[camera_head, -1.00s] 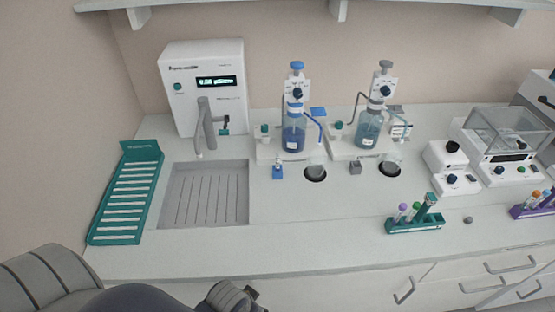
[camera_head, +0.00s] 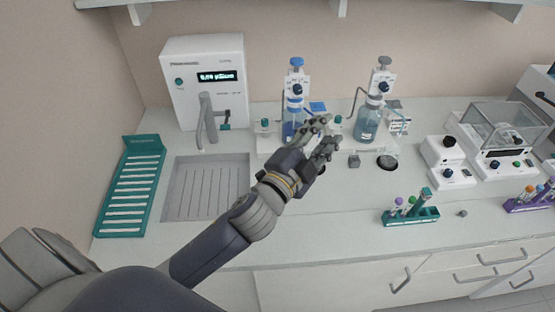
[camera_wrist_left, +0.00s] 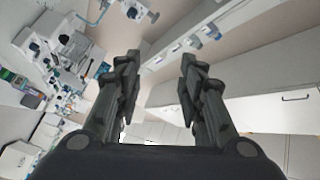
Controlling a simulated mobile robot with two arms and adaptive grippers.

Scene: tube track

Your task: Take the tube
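A teal rack (camera_head: 398,220) stands on the counter at the right of the head view. It holds a purple-capped tube (camera_head: 398,202), a green-capped tube (camera_head: 411,203) and a taller teal piece (camera_head: 423,200). Which tube the task means, I cannot tell. My left gripper (camera_head: 327,136) is raised over the counter, in front of the blue-topped bottle, up and left of the rack and apart from it. In the left wrist view my left gripper (camera_wrist_left: 159,72) has its fingers spread, with nothing between them. My right gripper is out of view.
A purple rack (camera_head: 522,206) with tubes stands at the far right. Two dispenser bottles (camera_head: 292,118) (camera_head: 367,122) stand behind my gripper. A sink (camera_head: 205,190) and a flat teal rack (camera_head: 130,190) are at left.

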